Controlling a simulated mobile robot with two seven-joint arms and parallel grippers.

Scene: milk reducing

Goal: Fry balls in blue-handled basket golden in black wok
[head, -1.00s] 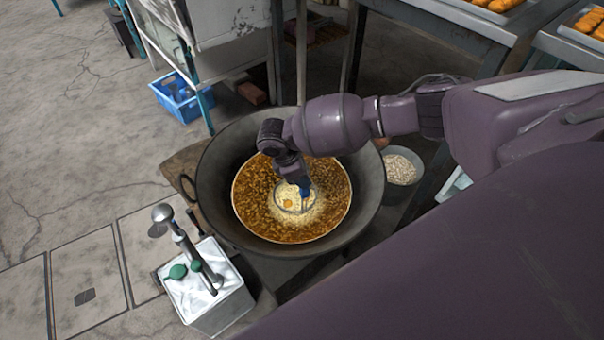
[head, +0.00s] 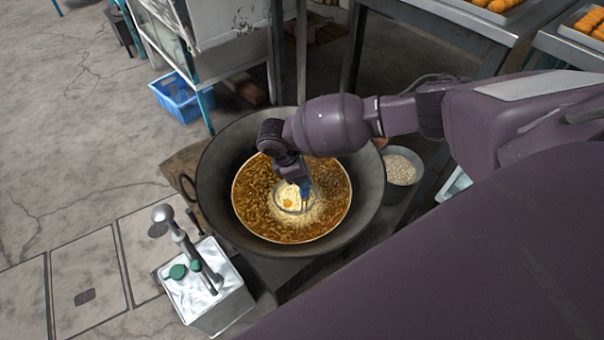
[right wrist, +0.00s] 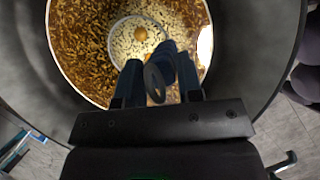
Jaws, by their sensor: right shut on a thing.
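The black wok (head: 219,215) holds brown bubbling oil (head: 250,215). The basket (head: 306,209) sits down in the oil near the middle, with pale foam in and around it. One orange-golden ball (head: 288,203) shows inside; it also shows in the right wrist view (right wrist: 141,34). My right gripper (right wrist: 157,82) is above the wok and shut on the basket's blue handle (right wrist: 158,85); blue also shows there in the head view (head: 305,191). The far part of the basket is partly hidden by my arm. My left gripper is not in view.
A metal canister with a green cap (head: 206,293) stands in front left of the wok. A bowl of pale grains (head: 401,169) is right of it. A blue crate (head: 182,98) lies on the floor behind. Trays of golden food (head: 497,8) are at the back right.

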